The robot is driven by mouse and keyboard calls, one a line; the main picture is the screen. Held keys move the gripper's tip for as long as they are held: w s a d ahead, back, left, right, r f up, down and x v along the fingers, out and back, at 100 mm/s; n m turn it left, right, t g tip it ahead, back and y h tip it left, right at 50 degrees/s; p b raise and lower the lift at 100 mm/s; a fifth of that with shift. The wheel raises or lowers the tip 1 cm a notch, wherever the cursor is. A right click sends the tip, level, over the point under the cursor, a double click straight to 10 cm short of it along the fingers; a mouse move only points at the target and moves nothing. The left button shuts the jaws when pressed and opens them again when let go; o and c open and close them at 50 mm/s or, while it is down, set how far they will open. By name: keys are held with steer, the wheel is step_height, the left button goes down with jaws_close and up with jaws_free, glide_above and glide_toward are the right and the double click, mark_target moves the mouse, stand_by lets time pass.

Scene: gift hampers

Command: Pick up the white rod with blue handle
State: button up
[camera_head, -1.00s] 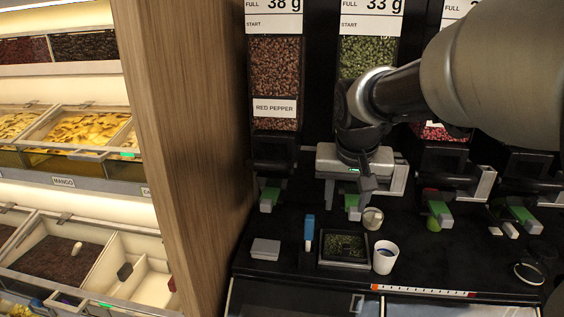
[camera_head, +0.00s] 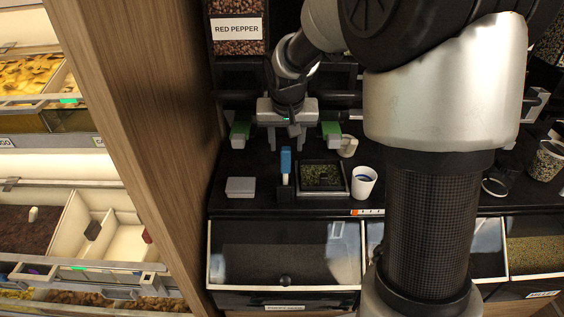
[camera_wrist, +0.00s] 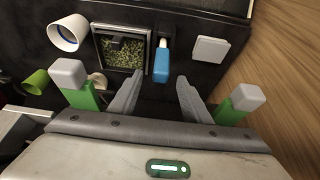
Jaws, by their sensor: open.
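The white rod with blue handle (camera_head: 286,161) stands or lies on the black counter, between a grey-white block and a tray of green bits. In the wrist view its blue handle (camera_wrist: 161,66) points toward my gripper and a short white part shows beyond it. My gripper (camera_head: 287,143) is above the counter just behind the rod in the head view. In the wrist view my gripper (camera_wrist: 158,92) is open, its two grey fingers apart and empty, with the blue handle ahead of the gap, a little left of its middle.
Right of the rod are the dark tray of green bits (camera_head: 346,187) and a white cup (camera_head: 363,181). Left is the flat grey-white block (camera_head: 240,187). Green dispenser parts (camera_head: 239,134) flank my gripper. A wooden panel (camera_head: 150,130) borders the left side.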

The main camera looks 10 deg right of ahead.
mark_target(286, 157)
steer(key=shift+x, duration=0.8)
steer(key=x, duration=0.2)
steer(key=s+x, duration=0.1)
steer(key=x, duration=0.1)
steer(key=shift+w+a+f, duration=0.1)
steer(key=shift+a+f, duration=0.05)
steer(key=shift+f, duration=0.1)
steer(key=shift+w+f, duration=0.3)
steer(key=shift+f, duration=0.2)
jaws_close()
